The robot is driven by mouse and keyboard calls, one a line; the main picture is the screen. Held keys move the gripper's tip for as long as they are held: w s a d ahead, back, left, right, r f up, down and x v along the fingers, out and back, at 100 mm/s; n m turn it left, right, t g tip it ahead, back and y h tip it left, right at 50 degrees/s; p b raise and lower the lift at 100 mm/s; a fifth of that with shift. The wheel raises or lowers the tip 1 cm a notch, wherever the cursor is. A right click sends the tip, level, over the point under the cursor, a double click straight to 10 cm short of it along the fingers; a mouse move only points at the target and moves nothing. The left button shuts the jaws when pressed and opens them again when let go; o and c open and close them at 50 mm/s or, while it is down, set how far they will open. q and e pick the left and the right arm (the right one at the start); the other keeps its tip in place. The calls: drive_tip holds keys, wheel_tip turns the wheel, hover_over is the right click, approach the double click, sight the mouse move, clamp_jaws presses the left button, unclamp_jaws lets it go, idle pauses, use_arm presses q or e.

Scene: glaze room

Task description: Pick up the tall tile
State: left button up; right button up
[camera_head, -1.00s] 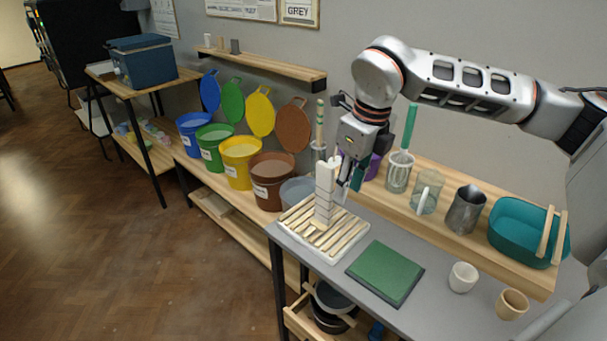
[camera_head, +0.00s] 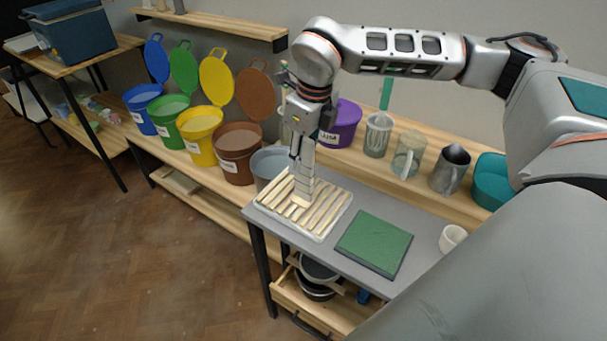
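The tall tile (camera_head: 304,188) is pale and upright on the slatted wooden rack (camera_head: 322,222), at the left end of the grey worktop. My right gripper (camera_head: 302,160) points down over the tile, with its fingers at the tile's upper part. The fingers and hand hide the tile's top. I cannot tell whether the fingers touch the tile or are closed on it. My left gripper is not in view.
A green board (camera_head: 374,243) lies right of the rack, and a white cup (camera_head: 452,238) stands farther right. A grey bucket (camera_head: 270,165) and purple bucket (camera_head: 342,124) are close behind. A whisk holder (camera_head: 377,135), glass jug (camera_head: 408,155) and metal pitcher (camera_head: 450,168) line the back shelf.

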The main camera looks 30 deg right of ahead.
drive_tip(key=shift+w+f, duration=0.2)
drive_tip(key=shift+f, duration=0.7)
clamp_jaws()
